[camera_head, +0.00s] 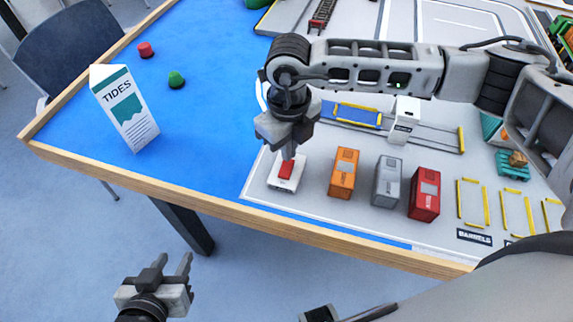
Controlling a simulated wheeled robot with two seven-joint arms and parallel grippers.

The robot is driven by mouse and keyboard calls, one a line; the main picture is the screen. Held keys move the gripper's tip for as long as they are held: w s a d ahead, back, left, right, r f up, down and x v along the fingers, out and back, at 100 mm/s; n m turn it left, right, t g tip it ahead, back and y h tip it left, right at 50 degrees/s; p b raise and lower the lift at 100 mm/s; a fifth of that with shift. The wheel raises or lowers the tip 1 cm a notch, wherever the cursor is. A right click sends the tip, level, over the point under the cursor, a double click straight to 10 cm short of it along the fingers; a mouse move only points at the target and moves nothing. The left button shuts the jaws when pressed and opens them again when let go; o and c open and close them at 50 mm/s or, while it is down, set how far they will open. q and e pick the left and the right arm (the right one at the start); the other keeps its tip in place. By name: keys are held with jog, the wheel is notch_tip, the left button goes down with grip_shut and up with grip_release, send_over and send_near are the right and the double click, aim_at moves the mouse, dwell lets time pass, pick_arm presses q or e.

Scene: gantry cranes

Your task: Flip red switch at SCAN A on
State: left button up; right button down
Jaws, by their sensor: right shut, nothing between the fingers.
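The red switch (286,171) sits on a small white base near the table's front edge. Lettering on the front of the base is too small to read. My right gripper (288,154) points down over the switch, shut and empty. Its fingertips are at the switch's back end and seem to touch it or be just above it. They hide part of the switch, and I cannot tell which way it is tipped. My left gripper (174,262) is open and empty, low in front of the table and away from the switch.
Orange (343,174), grey (387,181) and red (424,194) containers stand right of the switch. A white block (403,121) stands on rails behind.

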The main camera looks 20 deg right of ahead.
jog(key=shift+f+b, duration=0.9)
jog(key=shift+f, duration=0.15)
dwell(0.4)
jog(key=shift+r, duration=0.1)
jog(key=shift+r+p, duration=2.05)
jog(key=shift+r, duration=1.45)
jog(key=shift+f, duration=0.1)
